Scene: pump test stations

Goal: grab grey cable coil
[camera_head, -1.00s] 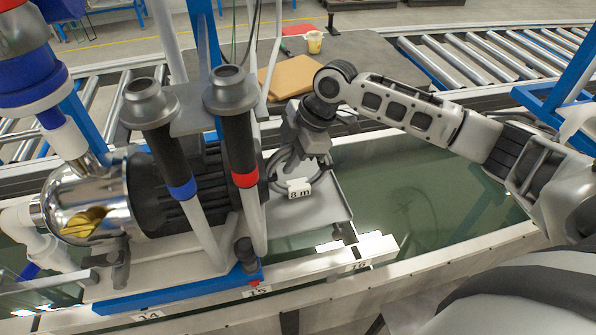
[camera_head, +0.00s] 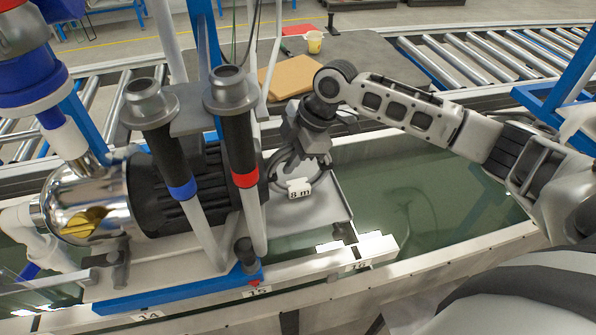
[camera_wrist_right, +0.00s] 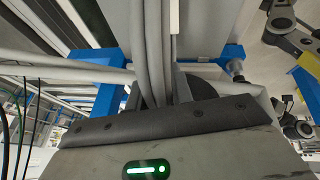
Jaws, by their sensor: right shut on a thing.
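The grey cable coil (camera_head: 283,172) has a white tag (camera_head: 299,189) reading "8 m" and rests at the grey tray beside the black ribbed pump motor. My right gripper (camera_head: 312,163) comes down from above and is shut on the coil's strands. In the right wrist view, grey cable strands (camera_wrist_right: 150,60) run down to the gripper's dark palm edge. The fingers partly hide the coil in the head view. My left gripper is not in view.
The pump motor (camera_head: 180,190) and two black-handled hoses, with blue (camera_head: 182,190) and red (camera_head: 245,178) bands, stand close to the left of the coil. A tan board (camera_head: 290,77) and a yellow cup (camera_head: 314,42) are on the dark surface behind. Open space over the green tank (camera_head: 420,200) lies right.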

